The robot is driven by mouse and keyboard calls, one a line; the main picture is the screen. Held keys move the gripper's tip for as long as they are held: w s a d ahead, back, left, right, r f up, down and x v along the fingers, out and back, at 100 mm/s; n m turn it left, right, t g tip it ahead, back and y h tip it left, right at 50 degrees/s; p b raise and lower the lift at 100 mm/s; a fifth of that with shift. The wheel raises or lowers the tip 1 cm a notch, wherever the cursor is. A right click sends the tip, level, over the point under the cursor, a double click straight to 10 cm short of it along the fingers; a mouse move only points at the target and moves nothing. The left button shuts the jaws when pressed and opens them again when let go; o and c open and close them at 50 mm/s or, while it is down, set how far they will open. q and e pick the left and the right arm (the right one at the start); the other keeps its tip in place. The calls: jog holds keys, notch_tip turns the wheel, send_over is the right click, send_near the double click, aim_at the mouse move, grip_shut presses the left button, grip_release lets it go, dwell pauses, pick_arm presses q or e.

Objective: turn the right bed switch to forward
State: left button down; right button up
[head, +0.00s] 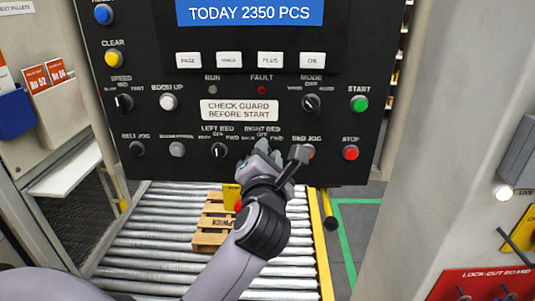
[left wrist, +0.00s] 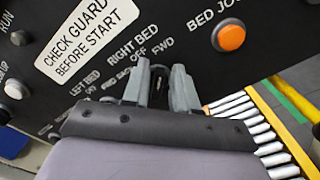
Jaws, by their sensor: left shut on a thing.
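The black control panel (head: 185,110) faces me. The right bed switch (left wrist: 158,73) is a dark knob between the fingers in the left wrist view, under a "RIGHT BED" label with OFF and FWD marks. My left gripper (head: 264,150) reaches up to the panel's lower row and is shut on this switch; its fingers also show in the left wrist view (left wrist: 159,80). The fingers hide most of the knob, so I cannot tell which mark it points to. My right gripper is not in view.
The left bed switch (head: 218,150) is just left of my gripper. The orange bed jog button (left wrist: 229,37) is close on the right, then the red stop button (head: 351,153). Below the panel, a wooden pallet (head: 212,222) sits on the roller conveyor (head: 150,240).

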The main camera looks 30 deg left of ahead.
pick_arm(q)
jog(key=c, duration=1.2)
grip_release()
jog(key=shift+f, duration=0.1)
jog(key=b+v, duration=0.1)
jog(key=v, duration=0.6)
jog(key=shift+s, duration=0.1)
